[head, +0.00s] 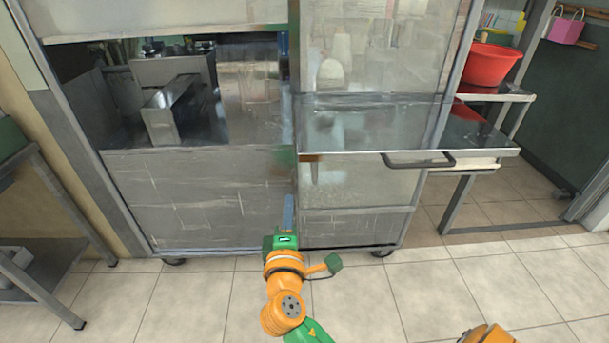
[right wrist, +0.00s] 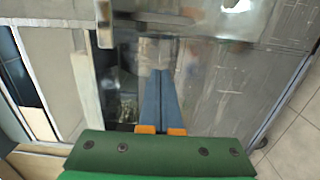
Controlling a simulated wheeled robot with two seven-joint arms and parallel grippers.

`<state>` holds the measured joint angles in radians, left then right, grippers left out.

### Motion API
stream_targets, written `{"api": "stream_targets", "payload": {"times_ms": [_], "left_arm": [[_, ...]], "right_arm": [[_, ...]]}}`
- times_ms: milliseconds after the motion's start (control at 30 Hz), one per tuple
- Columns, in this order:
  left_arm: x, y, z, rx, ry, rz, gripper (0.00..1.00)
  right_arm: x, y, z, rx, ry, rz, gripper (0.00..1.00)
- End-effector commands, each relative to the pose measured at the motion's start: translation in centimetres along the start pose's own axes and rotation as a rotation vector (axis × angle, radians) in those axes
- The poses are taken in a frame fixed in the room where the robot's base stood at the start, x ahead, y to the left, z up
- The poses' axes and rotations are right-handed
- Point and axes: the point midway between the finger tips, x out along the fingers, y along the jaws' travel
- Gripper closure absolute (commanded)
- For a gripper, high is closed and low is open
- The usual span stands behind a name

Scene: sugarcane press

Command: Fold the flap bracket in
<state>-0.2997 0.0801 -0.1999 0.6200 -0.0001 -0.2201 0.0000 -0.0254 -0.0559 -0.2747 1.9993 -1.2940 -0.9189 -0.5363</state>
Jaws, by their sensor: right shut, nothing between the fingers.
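The flap (head: 345,135) of the press cabinet sticks out level at the right half of the front, with a dark bar handle (head: 418,161) along its front edge. I cannot clearly make out the flap bracket under it. My right gripper (head: 288,198) is shut and empty, its blue-grey fingers pointing at the cabinet front, below the flap's left end. In the right wrist view the shut fingers (right wrist: 160,73) point at the metal front below an overhanging edge. A pale metal upright piece (right wrist: 104,26) hangs at the upper left there. My left gripper is not in view.
The metal cabinet (head: 200,200) stands on castors, with an open bay at its left holding a metal chute (head: 175,110). A red basin (head: 490,65) sits on a side shelf at the right. A metal rack (head: 45,255) stands at the left. The tiled floor in front is clear.

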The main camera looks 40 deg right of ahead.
Motion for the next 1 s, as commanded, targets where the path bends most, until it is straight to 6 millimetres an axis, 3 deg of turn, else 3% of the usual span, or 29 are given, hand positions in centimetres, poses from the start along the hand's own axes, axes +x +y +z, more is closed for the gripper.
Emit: {"api": "stream_targets", "payload": {"times_ms": [500,700,1000], "left_arm": [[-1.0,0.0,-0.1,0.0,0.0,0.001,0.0],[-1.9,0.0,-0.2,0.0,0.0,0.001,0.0],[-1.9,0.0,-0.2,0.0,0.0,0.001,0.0]], "right_arm": [[10.0,0.2,0.6,-0.002,-0.003,-0.001,1.0],[10.5,0.1,3.3,-0.001,0.0,-0.002,1.0],[10.6,-0.1,3.9,0.0,0.001,-0.002,1.0]]}}
